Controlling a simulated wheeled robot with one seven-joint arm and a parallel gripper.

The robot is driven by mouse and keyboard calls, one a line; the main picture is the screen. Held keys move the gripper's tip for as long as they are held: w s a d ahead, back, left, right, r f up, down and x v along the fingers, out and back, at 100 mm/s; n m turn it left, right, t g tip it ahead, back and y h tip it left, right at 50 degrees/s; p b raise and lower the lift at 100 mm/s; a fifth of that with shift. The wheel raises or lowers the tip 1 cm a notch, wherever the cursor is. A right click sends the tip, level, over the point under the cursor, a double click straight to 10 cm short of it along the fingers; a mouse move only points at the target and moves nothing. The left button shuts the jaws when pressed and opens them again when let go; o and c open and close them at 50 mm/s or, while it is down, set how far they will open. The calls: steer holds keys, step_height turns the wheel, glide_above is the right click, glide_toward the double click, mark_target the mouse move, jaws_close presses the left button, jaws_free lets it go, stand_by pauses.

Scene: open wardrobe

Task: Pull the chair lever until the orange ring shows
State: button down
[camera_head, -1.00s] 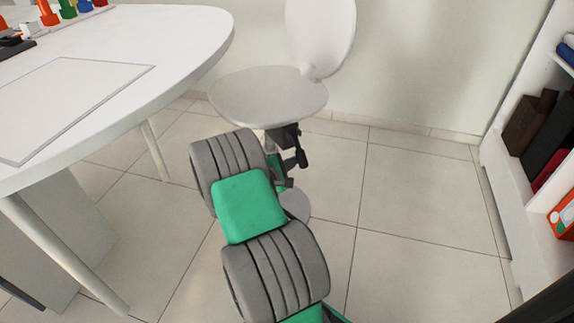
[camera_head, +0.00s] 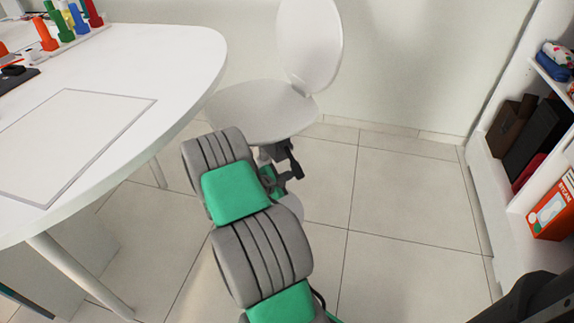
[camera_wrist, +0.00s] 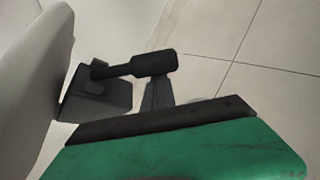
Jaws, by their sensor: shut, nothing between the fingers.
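The white chair (camera_head: 262,108) stands behind my arm, its backrest on the right. Its black lever (camera_head: 294,164) sticks out under the seat to the right. In the wrist view the lever (camera_wrist: 150,64) runs sideways from a dark bracket under the pale seat (camera_wrist: 35,75). My gripper (camera_head: 284,180) is small and partly hidden by my arm in the head view, just below the lever. In the wrist view the grey fingers of my gripper (camera_wrist: 158,92) are shut and empty, close below the lever's thick end. I cannot tell whether they touch it. No orange ring shows.
A white table (camera_head: 185,75) with coloured pegs (camera_head: 67,20) fills the left. An open white shelf (camera_head: 505,207) with boxes and books stands at the right. The tiled floor (camera_head: 400,215) between chair and shelf is clear.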

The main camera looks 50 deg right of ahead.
mark_target(295, 172)
steer(key=shift+s+a+r+p, duration=0.15)
steer(key=shift+s+r+p, duration=0.3)
steer(key=shift+r+p, duration=0.4)
steer(key=shift+s+a+r+p, duration=0.15)
steer(key=shift+s+r+p, duration=0.35)
steer(key=shift+p, duration=0.65)
